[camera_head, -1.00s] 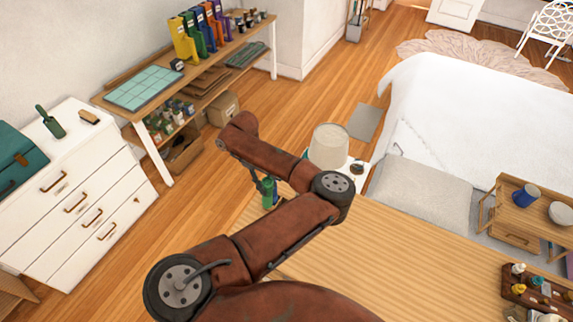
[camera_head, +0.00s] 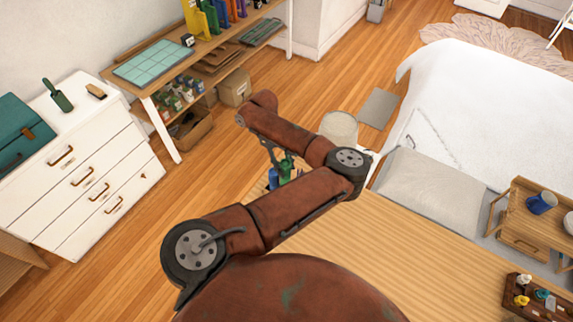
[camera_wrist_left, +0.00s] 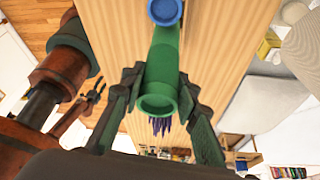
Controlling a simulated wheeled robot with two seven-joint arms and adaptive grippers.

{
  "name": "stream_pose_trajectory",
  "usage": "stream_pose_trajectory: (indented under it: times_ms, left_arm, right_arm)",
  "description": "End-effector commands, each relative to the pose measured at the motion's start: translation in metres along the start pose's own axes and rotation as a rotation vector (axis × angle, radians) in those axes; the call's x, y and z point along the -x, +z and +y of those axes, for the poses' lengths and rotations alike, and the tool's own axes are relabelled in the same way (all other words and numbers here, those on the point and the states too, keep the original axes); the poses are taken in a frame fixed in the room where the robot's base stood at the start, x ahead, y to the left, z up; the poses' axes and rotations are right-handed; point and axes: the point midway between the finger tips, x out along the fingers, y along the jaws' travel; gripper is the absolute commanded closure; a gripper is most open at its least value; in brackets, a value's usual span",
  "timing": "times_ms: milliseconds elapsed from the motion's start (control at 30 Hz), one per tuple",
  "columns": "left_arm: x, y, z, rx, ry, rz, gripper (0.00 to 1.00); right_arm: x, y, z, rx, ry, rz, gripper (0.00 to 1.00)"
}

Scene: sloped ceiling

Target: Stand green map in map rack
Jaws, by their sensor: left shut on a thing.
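The green map is a rolled green tube (camera_wrist_left: 158,75), seen from its open end in the left wrist view. My left gripper (camera_wrist_left: 158,97) is shut on it, one finger on each side. In the head view a bit of the green tube (camera_head: 287,166) shows behind my arm, and the left fingers are mostly hidden. A blue round end (camera_wrist_left: 164,11) lies just beyond the tube in the wrist view; blue also shows beside the green in the head view (camera_head: 272,178). I cannot make out the map rack. A small rust-coloured arm end (camera_wrist_left: 93,90), likely my right gripper, is unclear.
The wooden table (camera_head: 430,255) is mostly bare in front of me. A tray of small figures (camera_head: 530,298) sits at its right. A white drawer unit (camera_head: 85,185), a shelf table (camera_head: 200,60) and a bed (camera_head: 470,100) stand around it.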

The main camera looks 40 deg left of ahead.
Motion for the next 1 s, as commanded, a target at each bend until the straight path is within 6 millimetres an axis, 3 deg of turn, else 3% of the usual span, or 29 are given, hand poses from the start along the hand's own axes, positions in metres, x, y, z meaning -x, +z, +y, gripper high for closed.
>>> stream_pose_trajectory:
  times_ms: [300, 567, 1000]
  left_arm:
    - [-0.021, 0.007, -0.002, -0.004, 0.002, -0.001, 0.95]
    - [-0.038, 0.013, -0.002, -0.004, 0.003, 0.0, 0.95]
    - [-0.066, 0.025, -0.002, -0.005, 0.002, -0.001, 0.95]
  right_arm:
    - [-0.008, -0.014, 0.004, 0.005, 0.004, 0.019, 0.51]
    - [-0.014, -0.012, 0.004, 0.004, 0.004, 0.017, 0.51]
    - [-0.046, -0.005, -0.003, 0.002, -0.002, 0.011, 0.51]
